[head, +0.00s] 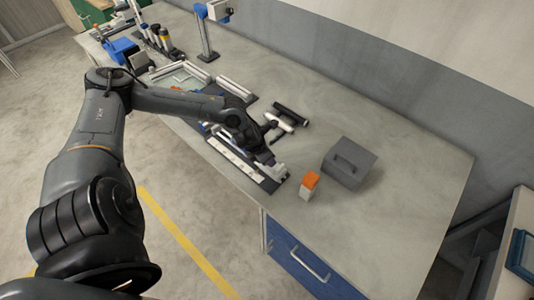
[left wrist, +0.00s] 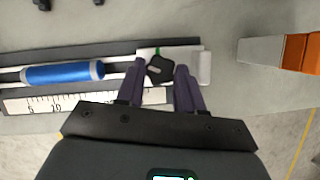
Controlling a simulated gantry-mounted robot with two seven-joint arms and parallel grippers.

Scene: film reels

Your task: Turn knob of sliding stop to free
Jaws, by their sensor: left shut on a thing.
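The sliding stop (left wrist: 203,66) is a pale block on a rail beside a white ruler (left wrist: 60,103), at the near edge of the bench. In the head view the stop (head: 279,175) sits at the ruler's right end. Its black knob (left wrist: 160,69) has a light marking on top, and a small green mark shows on the block just beyond it. My left gripper (left wrist: 160,70) is shut on the knob, with one dark finger on each side. In the head view my left gripper (head: 268,160) hides the knob. My right gripper is not in view.
A blue cylinder (left wrist: 62,73) lies along the rail left of the knob. An orange-and-white box (head: 309,185) and a grey box with a handle (head: 349,163) stand right of the stop. Dark and white rolls (head: 291,114) lie behind. The bench's right side is clear.

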